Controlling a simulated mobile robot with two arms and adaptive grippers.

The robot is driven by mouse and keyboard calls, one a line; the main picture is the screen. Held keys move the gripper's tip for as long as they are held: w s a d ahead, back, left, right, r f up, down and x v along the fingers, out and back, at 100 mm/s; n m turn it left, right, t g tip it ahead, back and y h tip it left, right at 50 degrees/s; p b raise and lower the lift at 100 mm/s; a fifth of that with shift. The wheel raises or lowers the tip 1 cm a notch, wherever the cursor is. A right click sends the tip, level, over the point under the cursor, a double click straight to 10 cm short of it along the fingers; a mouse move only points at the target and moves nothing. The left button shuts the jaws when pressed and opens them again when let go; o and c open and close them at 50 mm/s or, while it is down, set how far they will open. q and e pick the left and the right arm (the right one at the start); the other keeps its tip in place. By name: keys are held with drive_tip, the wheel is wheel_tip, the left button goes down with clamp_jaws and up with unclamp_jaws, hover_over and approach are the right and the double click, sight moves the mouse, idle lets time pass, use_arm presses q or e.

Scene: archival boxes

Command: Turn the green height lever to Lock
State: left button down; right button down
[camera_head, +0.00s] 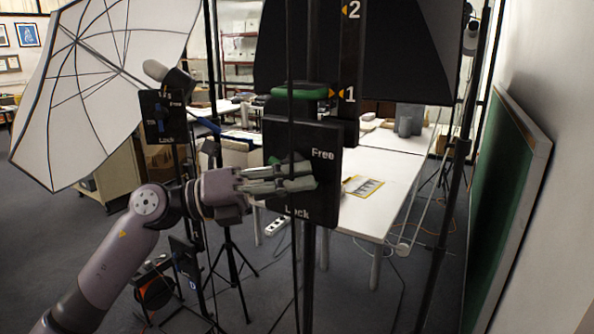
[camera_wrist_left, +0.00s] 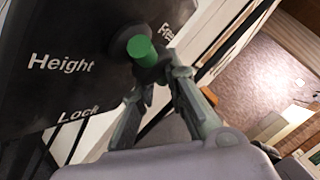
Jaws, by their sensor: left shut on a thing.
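The green height lever (camera_wrist_left: 141,49) stands out from a black plate marked Height, Free and Lock (camera_wrist_left: 62,50) in the left wrist view. In the head view the plate (camera_head: 330,133) hangs on a dark upright stand, with Free at upper right and Lock at the bottom; only a bit of green (camera_head: 273,160) shows behind my fingers. My left gripper (camera_head: 305,176) reaches across the plate from the left. In the wrist view its fingers (camera_wrist_left: 158,77) close around the lever just below the green part. The fingers hide much of the lever, so its exact angle is unclear. My right gripper is not in view.
A green bar (camera_head: 300,92) sits by mark 1 on the stand above the plate. Another Free/Lock plate (camera_head: 163,117) is at left, under a white umbrella (camera_head: 100,75). A white table (camera_head: 385,190) stands behind. A green board (camera_head: 510,190) leans on the right wall.

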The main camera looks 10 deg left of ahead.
use_arm(q)
drive_tip(key=shift+w+a+f+m+g+y+p, duration=0.15)
drive_tip(key=shift+a+m+y+p, duration=0.25)
drive_tip(key=shift+m+y+p, duration=1.15)
drive_tip(key=shift+w+a+f+m+g+y+p, duration=0.15)
drive_tip(key=shift+a+m+y+p, duration=0.4)
drive_tip(key=shift+y, duration=1.7)
drive_tip(key=shift+w+a+f+m+g+y+p, duration=0.1)
drive_tip(key=shift+a+f+m+y+p, duration=0.15)
drive_tip(key=shift+m+y+p, duration=1.35)
drive_tip(key=shift+a+n+y+b, duration=0.1)
drive_tip(key=shift+n+y+b, duration=0.2)
drive_tip(key=shift+y, duration=0.2)
drive_tip(key=c, duration=1.9)
unclamp_jaws()
drive_tip(key=v, duration=1.2)
